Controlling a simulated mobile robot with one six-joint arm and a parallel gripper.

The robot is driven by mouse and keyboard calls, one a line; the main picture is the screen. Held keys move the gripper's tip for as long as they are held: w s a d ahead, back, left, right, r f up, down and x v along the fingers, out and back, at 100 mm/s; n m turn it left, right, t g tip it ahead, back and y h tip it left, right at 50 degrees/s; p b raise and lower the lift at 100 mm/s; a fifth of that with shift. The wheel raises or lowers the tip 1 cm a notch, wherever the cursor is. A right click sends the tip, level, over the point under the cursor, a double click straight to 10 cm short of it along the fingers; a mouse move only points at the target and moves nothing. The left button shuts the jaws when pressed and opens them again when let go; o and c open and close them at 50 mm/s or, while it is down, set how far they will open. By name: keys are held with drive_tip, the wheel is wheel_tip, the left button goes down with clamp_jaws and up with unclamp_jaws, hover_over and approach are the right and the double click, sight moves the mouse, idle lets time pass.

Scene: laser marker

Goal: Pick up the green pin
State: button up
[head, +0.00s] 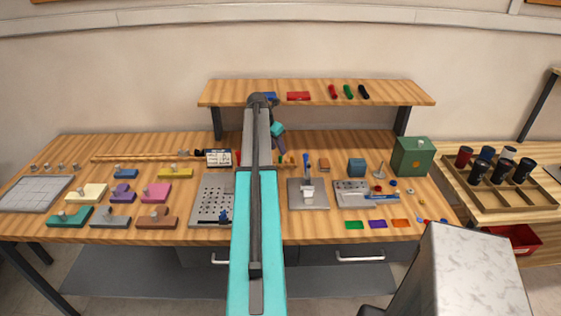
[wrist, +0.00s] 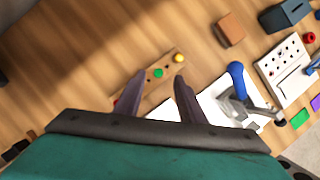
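The green pin (wrist: 158,73) shows as a small round green head on a narrow wooden strip (wrist: 148,88) in the wrist view. A yellow pin (wrist: 179,58) stands at the strip's upper right end. A bit of red shows by the left finger at the other end, mostly hidden. My gripper (wrist: 161,77) is open, and in this view the green pin lies between its two dark fingertips. Nothing is held. I cannot tell how far above the pin the fingertips are. In the head view my gripper (head: 279,146) is over the back middle of the bench, partly behind my arm.
A brown block (wrist: 231,28) and a blue box (wrist: 285,15) lie to the right in the wrist view. A light plate with a blue-handled device (wrist: 236,75) is close to the right finger. In the head view a raised shelf (head: 317,92) stands behind the gripper.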

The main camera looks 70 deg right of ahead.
sight(281, 157)
drive_tip(key=shift+f, duration=0.1)
idle(0.3)
drive_tip(key=shift+p+x, duration=1.05)
drive_tip(key=shift+x, duration=1.5)
drive_tip(key=shift+a, duration=0.15)
clamp_jaws()
